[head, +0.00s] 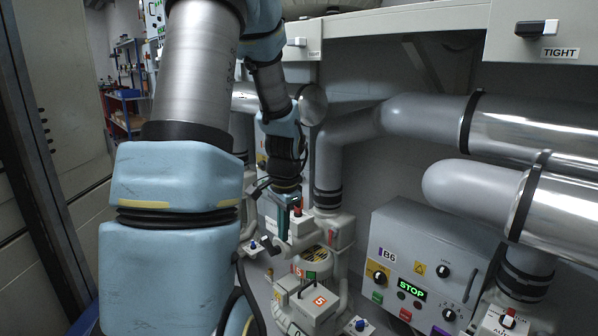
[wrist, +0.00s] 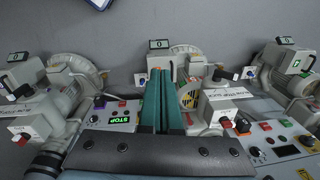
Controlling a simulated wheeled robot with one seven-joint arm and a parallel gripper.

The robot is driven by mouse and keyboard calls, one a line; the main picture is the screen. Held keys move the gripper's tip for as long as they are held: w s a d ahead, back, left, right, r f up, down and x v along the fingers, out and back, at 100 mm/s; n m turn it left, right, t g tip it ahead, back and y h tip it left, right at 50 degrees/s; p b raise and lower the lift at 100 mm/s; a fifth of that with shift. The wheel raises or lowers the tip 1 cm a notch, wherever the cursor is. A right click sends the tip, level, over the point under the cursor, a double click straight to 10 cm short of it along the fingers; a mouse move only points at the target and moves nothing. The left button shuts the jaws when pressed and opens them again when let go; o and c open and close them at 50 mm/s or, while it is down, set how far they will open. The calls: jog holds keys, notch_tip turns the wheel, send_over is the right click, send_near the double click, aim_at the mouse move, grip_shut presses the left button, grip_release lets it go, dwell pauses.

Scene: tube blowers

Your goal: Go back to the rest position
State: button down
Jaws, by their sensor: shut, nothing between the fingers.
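My gripper (head: 290,212) hangs in front of the pipes, near the middle of the head view, pointing down. In the wrist view its green fingers (wrist: 160,100) lie together with nothing between them. In the head view it is close to a valve block with a red knob (head: 298,211); I cannot tell whether they touch. My blue and grey arm fills the left of the head view and hides what is behind it.
A control box marked B6 (head: 392,262) with a lit green STOP display stands at right. Large grey pipes (head: 420,118) run above it. A block numbered 5 (head: 312,300) is below my gripper. A white shelf (head: 400,22) crosses the top. Several blowers show in the wrist view (wrist: 75,75).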

jog(key=s+a+r+n, duration=0.1)
jog(key=s+r+n, duration=0.1)
jog(key=s+n, duration=0.35)
jog(key=s+a+r+n, duration=0.2)
jog(key=s+n, duration=0.2)
jog(key=s, duration=0.2)
notch_tip(320, 180, up, 18)
jog(key=p, duration=1.8)
jog(key=shift+s+r+t+h, duration=0.2)
jog(key=shift+s+t+h, duration=0.05)
jog(key=shift+t+h, duration=0.05)
jog(key=c, duration=1.6)
grip_release()
